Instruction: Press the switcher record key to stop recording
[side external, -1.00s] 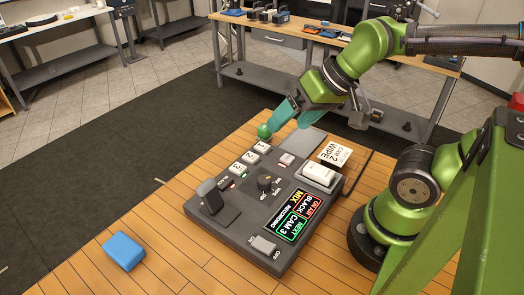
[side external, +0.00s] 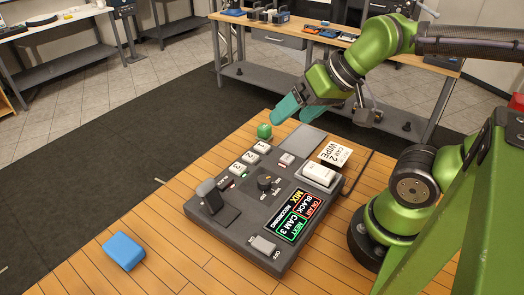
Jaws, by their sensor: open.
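The switcher (side external: 235,232) is a dark grey console on the wooden table. Its screen (side external: 297,214) shows ON AIR BLACK, NEXT CAM 3, MIX and RECORDING. White keys numbered 1, 2 and 3 (side external: 238,169) run along its far left part. A small white key (side external: 286,160) and a large white key (side external: 318,175) sit towards the back right; I cannot read which one is the record key.
A blue block (side external: 124,251) lies on the table at front left. A card reading CAM 2 WIPE (side external: 335,154) stands behind the large key. A lever (side external: 210,199), knob (side external: 265,184) and ON/OFF rocker (side external: 263,245) rise from the console.

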